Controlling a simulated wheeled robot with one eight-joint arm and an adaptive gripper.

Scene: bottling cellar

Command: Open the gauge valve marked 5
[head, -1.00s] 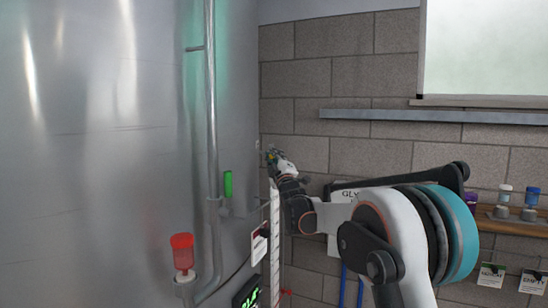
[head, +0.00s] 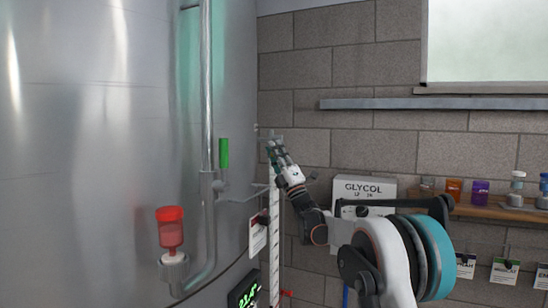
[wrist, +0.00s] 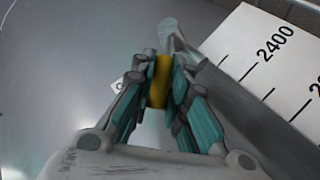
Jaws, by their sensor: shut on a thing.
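In the wrist view my gripper (wrist: 160,88) is shut on a yellow handle (wrist: 159,82), which shows as a narrow strip between the fingers. A grey metal rod or fitting (wrist: 170,37) stands just beyond it, beside the white level scale (wrist: 272,62). In the head view my gripper (head: 273,148) is at the top of the tall white scale (head: 274,215), close to the tank's right edge. The fingers hide most of the valve there.
The steel tank (head: 90,130) fills the left. A vertical pipe (head: 207,110), a green handle (head: 223,153) and a red-topped fitting (head: 171,230) stand out from it. A hanging card (head: 258,236) and a display (head: 245,290) are below my gripper. A glycol box (head: 365,186) is behind my arm.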

